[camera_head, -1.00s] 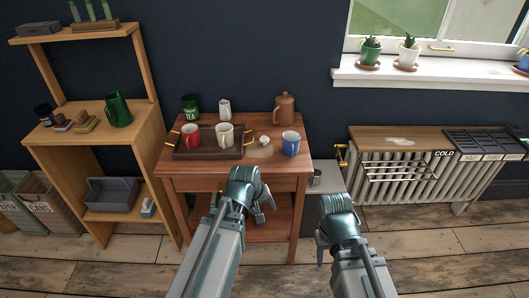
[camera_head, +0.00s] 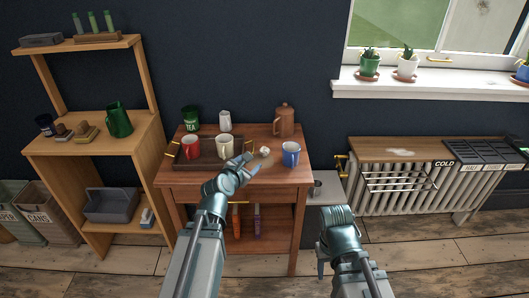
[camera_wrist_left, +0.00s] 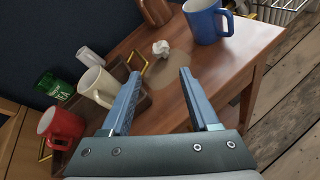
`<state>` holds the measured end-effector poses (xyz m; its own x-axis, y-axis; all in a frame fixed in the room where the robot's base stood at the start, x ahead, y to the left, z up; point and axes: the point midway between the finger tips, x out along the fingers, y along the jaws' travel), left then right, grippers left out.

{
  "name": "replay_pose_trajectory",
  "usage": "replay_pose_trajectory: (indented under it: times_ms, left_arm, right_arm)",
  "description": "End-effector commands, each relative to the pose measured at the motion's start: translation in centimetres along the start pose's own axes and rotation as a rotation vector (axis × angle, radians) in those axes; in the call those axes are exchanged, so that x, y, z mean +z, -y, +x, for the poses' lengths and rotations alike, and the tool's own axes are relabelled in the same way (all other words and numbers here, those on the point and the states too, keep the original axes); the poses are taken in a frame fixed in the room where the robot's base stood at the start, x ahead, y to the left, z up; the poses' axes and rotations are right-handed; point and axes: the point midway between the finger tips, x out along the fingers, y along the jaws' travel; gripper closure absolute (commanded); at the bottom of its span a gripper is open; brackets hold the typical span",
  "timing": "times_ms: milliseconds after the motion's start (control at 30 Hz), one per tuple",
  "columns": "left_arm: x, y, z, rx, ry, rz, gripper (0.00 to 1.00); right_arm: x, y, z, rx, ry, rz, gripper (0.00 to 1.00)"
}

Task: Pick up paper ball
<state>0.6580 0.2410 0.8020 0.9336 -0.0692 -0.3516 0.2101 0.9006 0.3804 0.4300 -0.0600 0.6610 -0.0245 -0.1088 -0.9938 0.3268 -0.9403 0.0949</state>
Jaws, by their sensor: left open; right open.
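A small crumpled white paper ball (camera_head: 264,151) sits on the wooden side table (camera_head: 287,173), between the tray and the blue mug. It also shows in the left wrist view (camera_wrist_left: 161,48), on a lighter round patch of the table top. My left gripper (camera_head: 249,164) is over the table's front part, just short of the ball and to its left. Its fingers (camera_wrist_left: 157,95) are open and empty, and the ball lies beyond their tips, roughly between them. My right gripper (camera_head: 327,243) hangs low in front of the table, to the right, empty and apart from everything.
A dark tray (camera_head: 195,163) with a red mug (camera_head: 191,147) and a cream mug (camera_head: 225,146) is left of the ball. A blue mug (camera_head: 291,154) stands right of it, a brown pot (camera_head: 284,121) behind. A radiator (camera_head: 430,190) is at the right.

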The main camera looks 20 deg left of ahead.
Motion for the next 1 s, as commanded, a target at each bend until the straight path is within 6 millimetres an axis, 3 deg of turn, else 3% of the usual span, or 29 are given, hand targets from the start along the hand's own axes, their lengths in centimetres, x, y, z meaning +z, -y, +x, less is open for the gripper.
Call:
replay_pose_trajectory:
  times_ms: [267, 700, 1000]
  left_arm:
    - [-0.1, 0.0, 1.4, -0.001, -0.001, 0.001, 0.39]
    - [-0.1, 0.0, 8.5, -0.002, -0.001, 0.003, 0.39]
    - [-0.1, 0.1, 9.3, -0.002, -0.001, 0.003, 0.39]
  right_arm:
    - [0.0, 0.1, 0.6, 0.0, 0.0, 0.0, 0.5]
    - [-0.2, 0.3, 3.1, 0.0, 0.0, 0.0, 0.5]
    - [-0.2, 0.3, 3.3, 0.0, 0.0, 0.0, 0.5]
